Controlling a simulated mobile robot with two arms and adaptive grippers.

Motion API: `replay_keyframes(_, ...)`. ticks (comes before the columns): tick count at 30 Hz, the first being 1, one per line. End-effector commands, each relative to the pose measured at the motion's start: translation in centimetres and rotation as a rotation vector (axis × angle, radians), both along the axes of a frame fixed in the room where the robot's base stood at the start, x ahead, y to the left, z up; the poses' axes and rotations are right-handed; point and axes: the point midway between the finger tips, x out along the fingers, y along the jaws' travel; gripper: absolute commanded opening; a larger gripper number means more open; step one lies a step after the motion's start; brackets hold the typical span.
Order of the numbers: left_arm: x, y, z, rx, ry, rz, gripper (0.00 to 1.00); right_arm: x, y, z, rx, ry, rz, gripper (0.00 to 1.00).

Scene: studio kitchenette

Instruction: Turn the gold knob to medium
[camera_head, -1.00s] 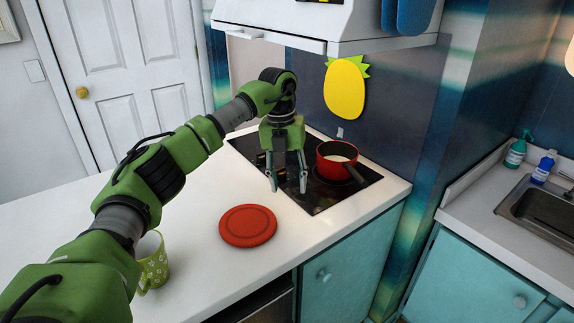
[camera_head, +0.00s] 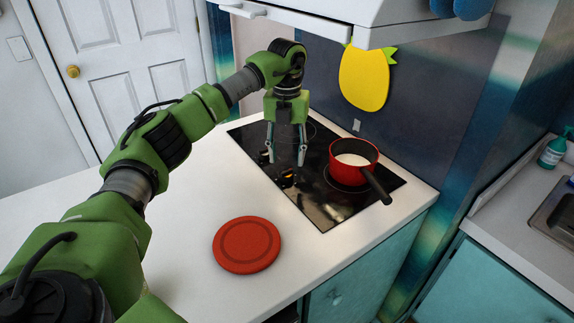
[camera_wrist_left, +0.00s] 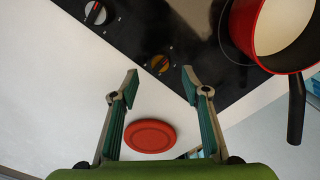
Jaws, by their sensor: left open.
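The gold knob (camera_wrist_left: 158,64) is on the black cooktop (camera_wrist_left: 140,20) near its edge in the left wrist view. It also shows in the head view (camera_head: 287,177), small, just below my left gripper (camera_head: 285,160). I cannot read its setting. In the left wrist view, my open, empty left gripper (camera_wrist_left: 160,85) has its fingertips to either side of and just below the knob in the picture, apart from it. A silver-white knob (camera_wrist_left: 95,13) is at the upper left of that view. My right gripper is not in view.
A red pot (camera_head: 353,160) with pale contents stands on the cooktop, its dark handle pointing toward the front right. A red round disc (camera_head: 246,244) lies on the white counter. The hood (camera_head: 370,22) hangs above. The counter's left part is clear.

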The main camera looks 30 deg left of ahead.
Motion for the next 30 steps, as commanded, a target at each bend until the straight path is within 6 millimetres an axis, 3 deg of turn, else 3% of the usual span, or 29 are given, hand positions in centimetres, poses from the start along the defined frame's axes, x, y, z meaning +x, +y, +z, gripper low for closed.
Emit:
replay_keyframes(3, -0.1, 0.0, -2.0, 0.001, 0.004, 0.0, 0.43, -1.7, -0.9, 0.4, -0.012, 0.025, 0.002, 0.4)
replay_keyframes(6, -0.1, 0.0, -3.5, 0.001, 0.003, 0.0, 0.43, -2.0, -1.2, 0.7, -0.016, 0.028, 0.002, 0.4)
replay_keyframes(12, 0.0, 0.0, -5.2, 0.001, 0.0, 0.0, 0.43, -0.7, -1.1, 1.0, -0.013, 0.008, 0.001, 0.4)
replay_keyframes(20, 0.0, 0.0, -5.4, 0.0, -0.001, 0.0, 0.43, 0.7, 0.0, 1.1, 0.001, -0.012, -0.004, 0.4)
replay_keyframes(21, 0.0, 0.0, -5.4, 0.0, -0.001, 0.0, 0.4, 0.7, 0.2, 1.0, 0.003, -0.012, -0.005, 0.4)
replay_keyframes(25, 0.0, 0.0, -5.4, 0.0, -0.001, 0.0, 0.06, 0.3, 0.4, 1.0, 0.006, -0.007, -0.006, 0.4)
replay_keyframes(30, 0.0, 0.0, -5.4, 0.001, -0.001, -0.001, 0.04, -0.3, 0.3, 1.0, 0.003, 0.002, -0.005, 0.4)
